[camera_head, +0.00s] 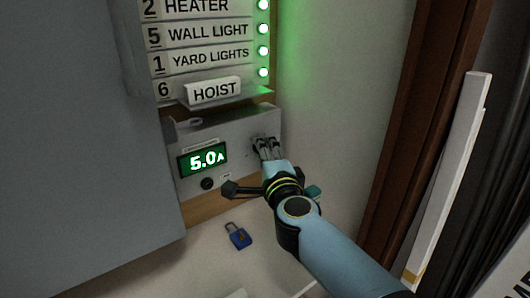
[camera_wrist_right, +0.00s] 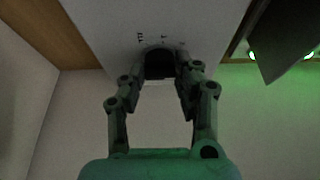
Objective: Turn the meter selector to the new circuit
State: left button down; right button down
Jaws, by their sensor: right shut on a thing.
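The meter (camera_head: 231,156) is a grey box on the wall below the label panel. Its green display (camera_head: 203,160) reads 5.0A. My right gripper (camera_head: 264,146) is at the right part of the meter's front. In the right wrist view, my right gripper (camera_wrist_right: 158,80) has its fingers on either side of a dark selector knob (camera_wrist_right: 159,63) and is shut on it. Small marks show on the meter face (camera_wrist_right: 115,35) around the knob; they are too small to read. The knob is mostly hidden by the fingers in the head view. My left gripper is not in view.
Label strips for heater, wall light and yard lights sit above, with a raised HOIST label (camera_head: 214,91) and lit green lamps (camera_head: 263,51). A blue padlock (camera_head: 238,236) is below the meter. A grey door or panel (camera_head: 75,150) fills the left. A brown frame (camera_head: 428,120) stands right.

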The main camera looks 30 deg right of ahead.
jog(key=shift+r+m+g+y+p, duration=0.1)
jog(key=shift+m+g+y+p, duration=0.4)
jog(key=shift+m+p, duration=1.55)
jog(key=shift+r+m+g+y+p, duration=0.1)
jog(key=shift+m+g+y+p, duration=0.45)
jog(key=shift+p, duration=2.75)
jog(key=shift+f+m, duration=0.1)
jog(key=shift+m, duration=0.2)
jog(key=c, duration=1)
grip_release()
jog(key=shift+o, duration=0.2)
jog(key=v, duration=1.2)
jog(key=shift+a, duration=0.1)
